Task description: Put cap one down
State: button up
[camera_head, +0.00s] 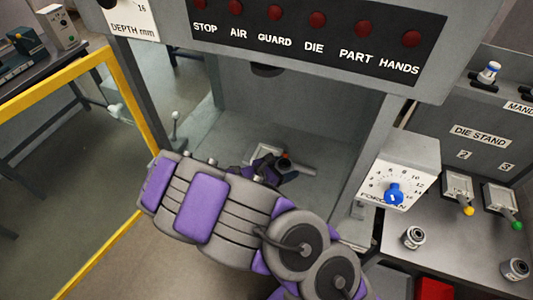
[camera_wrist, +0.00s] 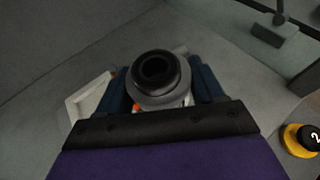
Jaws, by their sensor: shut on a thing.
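My gripper (camera_wrist: 163,92) is shut on a round grey piece with a thick black ring and a dark hole on top, apparently cap one (camera_wrist: 156,88). The blue fingers stand on either side of it, with a small orange spot by the left finger. In the head view my gripper (camera_head: 268,168) is inside the press bay, above or near its grey floor. My own arm covers much of the bay's front. I cannot tell whether the held piece touches the surface below.
A pale flat plate (camera_wrist: 92,97) lies left of the gripper. A yellow-and-black piece marked 2 (camera_wrist: 302,139) stands at the right. The press panel (camera_head: 310,38) overhangs the bay. A force dial box (camera_head: 402,170) and a die stand (camera_head: 480,137) are at the right; a yellow rail (camera_head: 135,105) is left.

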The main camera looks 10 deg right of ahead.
jog(key=w+a, duration=0.1)
jog(key=w, duration=0.3)
jog(key=w+a+b, duration=0.1)
jog(key=w, duration=0.3)
jog(key=w+a+f, duration=0.1)
jog(key=w, duration=0.2)
jog(key=shift+w+a+b, duration=0.1)
jog(key=shift+w+b, duration=0.25)
jog(key=shift+w, duration=0.05)
notch_tip(320, 180, down, 4)
jog(key=shift+r+b, duration=0.2)
jog(key=shift+b, duration=0.5)
jog(key=shift+s, duration=0.1)
jog(key=shift+f, duration=0.1)
